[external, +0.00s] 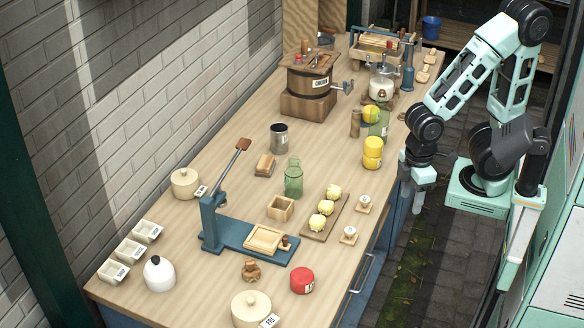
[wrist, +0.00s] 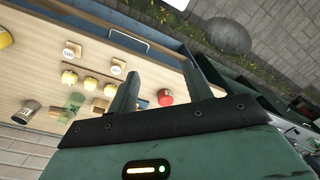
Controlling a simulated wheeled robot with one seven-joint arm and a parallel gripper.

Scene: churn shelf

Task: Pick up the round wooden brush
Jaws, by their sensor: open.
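A small round brown wooden piece (external: 250,270), which looks like the round wooden brush, stands on the near part of the bench, in front of the blue press and left of the red tin. It is small, so its details are unclear. I cannot pick it out in the wrist view. My gripper (external: 413,196) is open and empty, pointing down beside the bench's right edge, well to the right of and farther back than the brush. In the wrist view my gripper (wrist: 160,88) shows its two fingers apart with nothing between them.
A butter board (external: 322,227), green bottle (external: 293,178) and yellow jar (external: 373,153) stand farther back. The bench's right edge (external: 372,225) lies near my gripper.

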